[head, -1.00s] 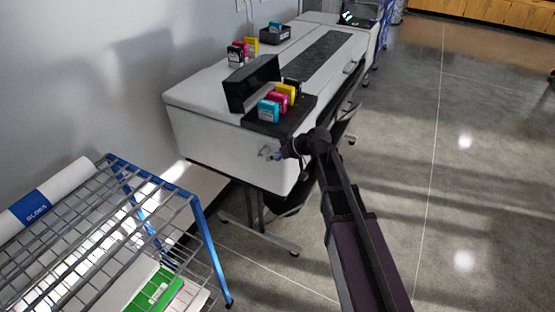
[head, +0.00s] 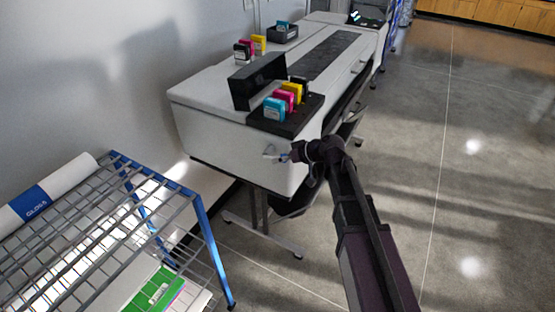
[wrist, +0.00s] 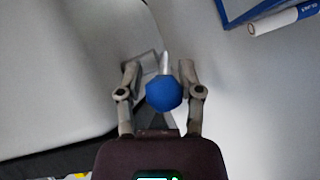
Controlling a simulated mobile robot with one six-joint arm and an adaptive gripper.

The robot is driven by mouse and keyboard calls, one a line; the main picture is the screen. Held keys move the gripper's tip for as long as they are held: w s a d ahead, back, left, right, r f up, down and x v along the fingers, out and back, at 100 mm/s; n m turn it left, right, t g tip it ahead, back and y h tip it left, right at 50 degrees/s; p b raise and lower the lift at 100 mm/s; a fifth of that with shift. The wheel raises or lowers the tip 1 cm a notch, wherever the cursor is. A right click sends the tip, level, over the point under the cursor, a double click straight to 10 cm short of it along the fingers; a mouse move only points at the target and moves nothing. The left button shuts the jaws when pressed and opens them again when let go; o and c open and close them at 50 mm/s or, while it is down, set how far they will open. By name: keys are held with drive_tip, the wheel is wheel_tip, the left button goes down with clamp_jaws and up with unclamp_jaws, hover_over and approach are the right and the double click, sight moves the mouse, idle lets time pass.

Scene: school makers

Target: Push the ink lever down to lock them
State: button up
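A lever with a blue round knob (wrist: 164,92) and a pale metal shaft shows in the wrist view. In the head view its small blue end (head: 283,155) is beside a pale bracket on the near end face of the white printer (head: 225,135). My gripper (wrist: 159,70) is open, with one finger on each side of the knob. The right finger is close to the knob; I cannot tell whether it touches. In the head view my gripper (head: 297,151) is just right of the lever. Cyan, magenta, yellow and black ink cartridges (head: 288,98) stand upright in a black tray below a raised black cover (head: 255,82).
More cartridges (head: 250,46) and a small black box (head: 282,34) sit at the printer's back edge. A blue-framed wire rack (head: 205,240) with a paper roll (head: 45,196) stands at the left front. The grey floor (head: 480,180) at right is clear.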

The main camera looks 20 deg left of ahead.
drive_tip(key=shift+s+a, duration=0.1)
drive_tip(key=shift+a, duration=0.15)
idle(0.3)
drive_tip(key=shift+d+f, duration=0.2)
drive_tip(key=shift+d, duration=0.1)
drive_tip(key=shift+s+d+f+n+g+h, duration=0.1)
drive_tip(key=shift+s+f+n+g+h, duration=0.1)
drive_tip(key=shift+n+g+h, duration=0.1)
drive_tip(key=shift+s+d+f, duration=0.2)
drive_tip(key=shift+d, duration=0.3)
drive_tip(key=s+d+f+m+h, duration=0.1)
drive_tip(key=s+d+m+h, duration=0.2)
drive_tip(key=d, duration=0.8)
drive_tip(key=s+d+f+m+h+p, duration=0.1)
drive_tip(key=s+d+m+h, duration=0.3)
drive_tip(key=d, duration=0.8)
drive_tip(key=s+d+f+m+g+h, duration=0.1)
drive_tip(key=s+d+f+m+h, duration=0.2)
drive_tip(key=d, duration=0.8)
drive_tip(key=shift+s+d+f+m+h+p, duration=0.3)
drive_tip(key=shift+s+d+m+p, duration=0.1)
drive_tip(key=shift+s+m, duration=0.65)
drive_tip(key=shift+s, duration=0.1)
